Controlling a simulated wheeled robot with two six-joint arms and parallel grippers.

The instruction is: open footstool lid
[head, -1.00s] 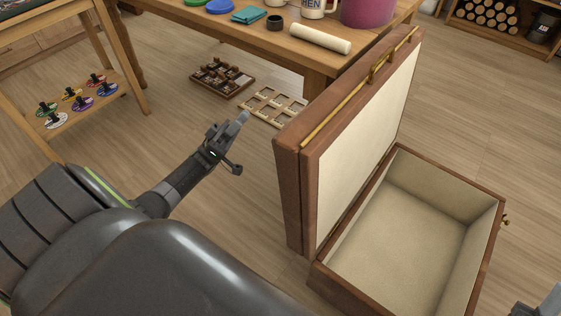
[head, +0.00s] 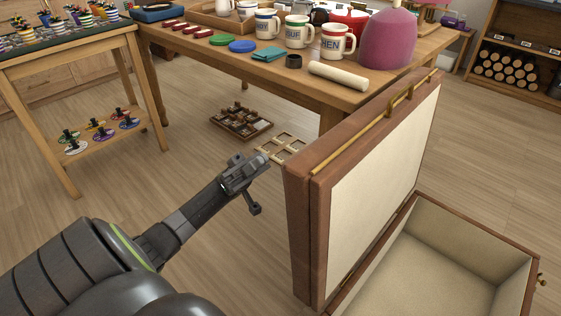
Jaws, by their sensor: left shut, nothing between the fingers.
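The footstool lid (head: 372,178) stands upright on its hinged edge, swung open, with its cream lining facing right. A brass strip and handle (head: 400,102) run along its top edge. The footstool box (head: 450,265) lies open to its right with a bare cream interior; its lower part is cut off by the frame. A small brass knob (head: 542,280) shows on its right side. My left gripper (head: 262,160) is shut and empty, to the left of the lid and apart from it. My right gripper is out of view.
A wooden table (head: 330,92) behind the lid carries mugs (head: 297,32), a pink object (head: 388,38) and a cream roll (head: 338,76). A wooden tray (head: 241,122) and a frame (head: 283,148) lie on the floor beyond my left gripper.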

